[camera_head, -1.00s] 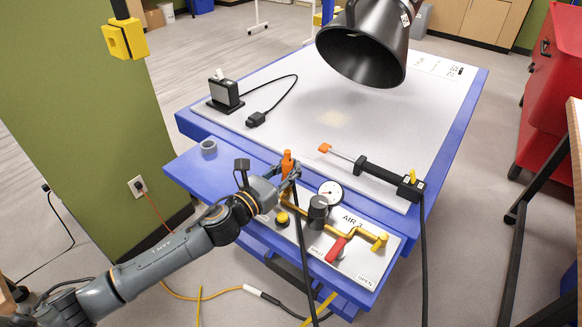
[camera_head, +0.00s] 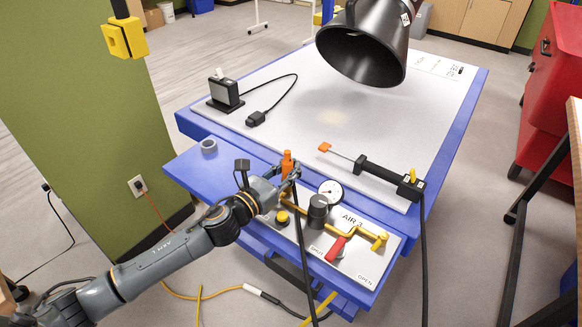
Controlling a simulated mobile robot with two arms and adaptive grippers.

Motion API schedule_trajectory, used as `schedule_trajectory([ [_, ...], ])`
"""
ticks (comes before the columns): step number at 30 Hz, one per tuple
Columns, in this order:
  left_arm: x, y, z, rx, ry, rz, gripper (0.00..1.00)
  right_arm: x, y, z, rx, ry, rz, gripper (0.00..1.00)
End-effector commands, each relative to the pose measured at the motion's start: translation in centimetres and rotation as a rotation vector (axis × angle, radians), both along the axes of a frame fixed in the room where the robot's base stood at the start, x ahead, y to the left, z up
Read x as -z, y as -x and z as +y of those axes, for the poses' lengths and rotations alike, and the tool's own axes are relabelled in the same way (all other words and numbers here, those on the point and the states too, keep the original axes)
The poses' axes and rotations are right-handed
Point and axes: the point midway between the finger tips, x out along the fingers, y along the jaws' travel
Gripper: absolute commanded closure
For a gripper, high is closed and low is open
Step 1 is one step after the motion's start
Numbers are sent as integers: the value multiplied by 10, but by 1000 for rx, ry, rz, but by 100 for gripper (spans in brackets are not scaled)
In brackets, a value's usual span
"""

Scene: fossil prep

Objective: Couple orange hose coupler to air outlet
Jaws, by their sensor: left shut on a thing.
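My left gripper (camera_head: 289,172) is shut on the orange hose coupler (camera_head: 287,160), which stands roughly upright with its top above the fingers. A black hose (camera_head: 303,250) hangs from it down over the panel's front edge. The coupler is above the left part of the AIR 3 panel (camera_head: 352,268). The panel bears a yellow pipe (camera_head: 308,207), a gauge (camera_head: 330,191), a dark regulator knob (camera_head: 318,208) and a red valve lever (camera_head: 337,248) between the SHUT and OPEN labels. The yellow outlet fitting (camera_head: 381,241) is at the pipe's right end. My right gripper is out of view.
A black tool with an orange tip (camera_head: 324,147) lies on the white tabletop (camera_head: 300,115). A dark extraction hood (camera_head: 365,45) hangs over the table's back. A grey tape roll (camera_head: 209,146) sits on the blue ledge. A black device (camera_head: 224,92) with a cable stands at the back left.

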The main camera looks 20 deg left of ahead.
Motion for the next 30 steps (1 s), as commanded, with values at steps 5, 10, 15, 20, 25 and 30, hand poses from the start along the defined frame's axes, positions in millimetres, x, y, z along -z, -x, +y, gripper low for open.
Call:
schedule_trajectory([
  [5, 2, 1, 0, 1, 0, 5, 100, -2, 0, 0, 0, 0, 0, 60],
  [10, 2, 1, 0, 1, 1, 6, 100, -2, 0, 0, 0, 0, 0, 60],
  [15, 2, 1, 0, 1, 0, 5, 65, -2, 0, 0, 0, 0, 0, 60],
  [20, 1, 1, 0, 1, 1, 4, 51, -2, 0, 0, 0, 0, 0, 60],
  [25, 1, 0, 0, 0, 0, 3, 51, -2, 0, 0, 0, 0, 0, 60],
  [30, 2, 13, 5, 1, -3, 4, 51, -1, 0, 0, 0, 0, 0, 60],
])
